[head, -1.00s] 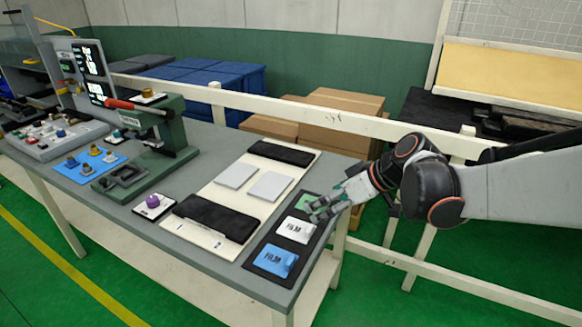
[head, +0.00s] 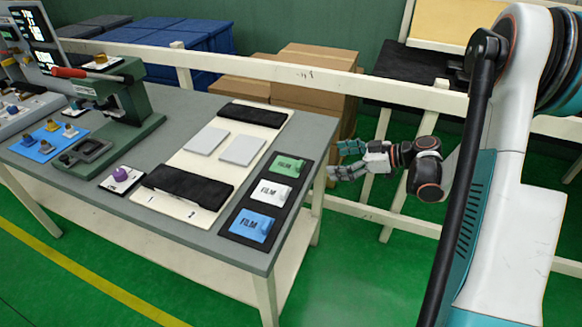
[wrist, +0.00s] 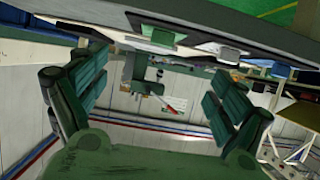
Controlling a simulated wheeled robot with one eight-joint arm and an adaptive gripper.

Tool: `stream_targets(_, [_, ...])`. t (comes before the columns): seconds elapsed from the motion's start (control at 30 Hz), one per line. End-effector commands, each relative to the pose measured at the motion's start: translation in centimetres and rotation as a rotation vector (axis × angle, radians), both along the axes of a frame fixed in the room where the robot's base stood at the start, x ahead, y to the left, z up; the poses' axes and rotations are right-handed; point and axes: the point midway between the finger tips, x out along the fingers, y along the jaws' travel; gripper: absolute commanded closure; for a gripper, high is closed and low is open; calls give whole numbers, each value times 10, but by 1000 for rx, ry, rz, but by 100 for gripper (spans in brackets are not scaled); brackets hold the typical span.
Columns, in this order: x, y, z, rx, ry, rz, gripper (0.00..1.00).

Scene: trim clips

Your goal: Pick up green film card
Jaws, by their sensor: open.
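The green film card (head: 287,164) lies at the far end of a dark tray (head: 246,204) at the table's right edge. A white film card (head: 270,191) and a blue film card (head: 250,225) lie in the same tray, nearer the front. My gripper (head: 340,160) is to the right of the green card, beyond the table edge, apart from it and pointing left. In the wrist view my gripper (wrist: 155,100) has its fingers spread wide with nothing between them.
A cream board (head: 195,155) with two grey plates and black pads lies left of the tray. A green press (head: 125,115) stands further left. A white rail (head: 310,76) runs behind the table, with cardboard boxes (head: 315,65) behind it.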

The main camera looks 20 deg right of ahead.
Motion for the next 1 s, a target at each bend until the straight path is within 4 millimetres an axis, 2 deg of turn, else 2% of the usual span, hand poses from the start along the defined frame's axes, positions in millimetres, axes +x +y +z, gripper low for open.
stream_targets(0.1, [13,19,-12,0,2,4,10])
stream_targets(0.3, [30,42,-23,-1,1,1,10])
stream_targets(0.57, [37,52,-28,-1,3,-1,10])
stream_targets(0.87, [56,83,-45,-2,2,2,10])
stream_targets(1.0, [61,88,-46,-1,2,-2,10])
